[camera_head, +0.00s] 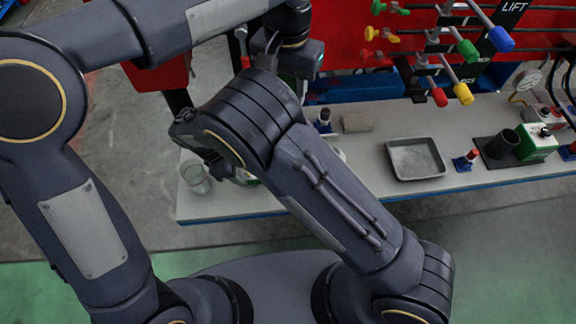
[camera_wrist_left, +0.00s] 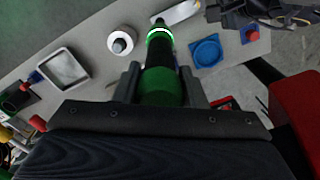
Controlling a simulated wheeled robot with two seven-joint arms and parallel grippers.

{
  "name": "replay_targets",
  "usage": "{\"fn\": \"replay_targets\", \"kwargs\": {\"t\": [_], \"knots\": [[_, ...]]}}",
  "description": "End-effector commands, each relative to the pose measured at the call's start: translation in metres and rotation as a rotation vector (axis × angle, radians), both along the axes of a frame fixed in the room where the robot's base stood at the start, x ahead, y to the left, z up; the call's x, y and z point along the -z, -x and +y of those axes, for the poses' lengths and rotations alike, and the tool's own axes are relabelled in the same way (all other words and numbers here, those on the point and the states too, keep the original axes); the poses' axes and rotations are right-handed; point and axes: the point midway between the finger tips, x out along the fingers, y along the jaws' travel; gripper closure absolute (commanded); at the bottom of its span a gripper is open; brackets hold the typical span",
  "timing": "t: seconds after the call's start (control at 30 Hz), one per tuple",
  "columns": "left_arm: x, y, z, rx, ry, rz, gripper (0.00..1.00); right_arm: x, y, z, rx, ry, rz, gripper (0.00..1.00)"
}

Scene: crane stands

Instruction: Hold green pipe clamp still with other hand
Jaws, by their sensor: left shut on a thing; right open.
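In the left wrist view, the fingers of my left gripper (camera_wrist_left: 160,85) are shut on a dark cylinder with a green end and a bright green ring (camera_wrist_left: 160,42). I cannot tell for sure whether this cylinder is the green pipe clamp. In the head view, my left gripper is largely hidden behind arm links. My right gripper (camera_head: 204,150) is open over the left end of the bench, partly covered by its own arm. Its dark parts also show at the top right of the left wrist view (camera_wrist_left: 268,12).
The grey bench (camera_head: 300,195) carries a metal tray (camera_head: 416,158), a tan block (camera_head: 358,121), a green and white box (camera_head: 536,142) and a clear jar (camera_head: 195,177). Coloured levers (camera_head: 462,94) stick out at the upper right. A blue square dish (camera_wrist_left: 207,51) lies near the cylinder.

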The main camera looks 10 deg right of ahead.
Motion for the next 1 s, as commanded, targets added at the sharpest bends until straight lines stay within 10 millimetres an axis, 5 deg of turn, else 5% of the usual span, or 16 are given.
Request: {"fn": "replay_targets", "kwargs": {"t": [0.3,0.73,1.0], "knots": [[-0.002,0.000,0.000,0.000,0.003,-0.003,1.00,0.026,0.000,-0.010,0.001,0.000,0.001,0.47],[-0.002,0.000,0.000,0.000,0.003,-0.003,1.00,0.031,0.000,-0.012,0.000,-0.002,0.000,0.47],[-0.002,0.000,0.000,0.000,0.003,-0.003,1.00,0.031,0.000,-0.012,0.000,-0.002,0.000,0.83]]}}
